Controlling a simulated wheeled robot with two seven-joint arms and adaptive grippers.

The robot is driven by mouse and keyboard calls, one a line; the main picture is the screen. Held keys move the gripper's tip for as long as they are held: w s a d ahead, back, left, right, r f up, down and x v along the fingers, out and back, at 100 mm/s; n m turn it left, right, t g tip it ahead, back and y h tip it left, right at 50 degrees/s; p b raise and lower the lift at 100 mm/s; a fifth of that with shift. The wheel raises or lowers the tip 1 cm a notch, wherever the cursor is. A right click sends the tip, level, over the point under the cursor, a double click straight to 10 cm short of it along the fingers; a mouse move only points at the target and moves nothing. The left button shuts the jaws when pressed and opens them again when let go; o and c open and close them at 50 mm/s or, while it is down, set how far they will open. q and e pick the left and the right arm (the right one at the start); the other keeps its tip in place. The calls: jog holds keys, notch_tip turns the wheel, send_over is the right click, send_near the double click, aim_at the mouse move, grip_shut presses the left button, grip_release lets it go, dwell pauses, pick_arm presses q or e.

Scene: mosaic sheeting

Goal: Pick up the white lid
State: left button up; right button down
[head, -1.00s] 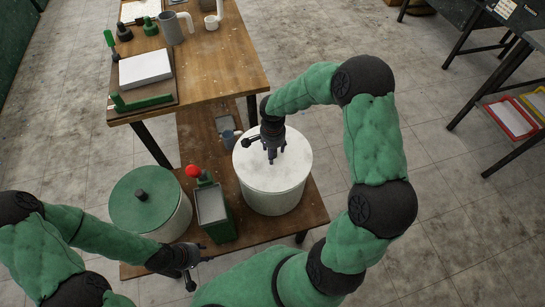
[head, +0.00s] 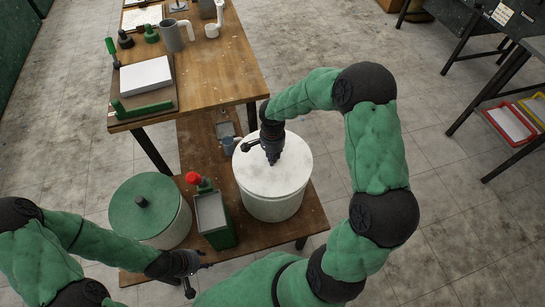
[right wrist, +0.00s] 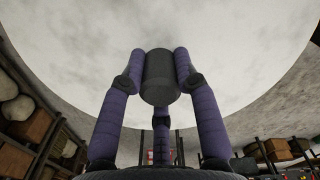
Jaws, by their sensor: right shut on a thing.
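The white lid (head: 290,165) is round and covers the top of the white drum (head: 275,207) on the low wooden shelf. My right gripper (head: 272,161) is above the lid's middle, pointing down. In the right wrist view its fingers (right wrist: 160,75) are shut on the dark knob (right wrist: 160,85) of the lid, and the pale lid (right wrist: 220,40) fills the space behind. I see no gap between lid and drum. My left gripper (head: 194,270) is empty and its fingers are spread, at the shelf's front edge.
A green-lidded drum (head: 143,205) and a green box with a red knob (head: 213,215) stand left of the white drum. The wooden table (head: 225,75) rises behind, with several items.

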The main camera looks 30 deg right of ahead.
jog(key=w+a+r+p, duration=0.3)
jog(key=w+a+r, duration=0.3)
jog(key=w+r, duration=0.5)
jog(key=shift+w+a+r, duration=0.3)
jog(key=shift+w+a, duration=0.05)
jog(key=shift+w, duration=0.35)
dwell(1.0)
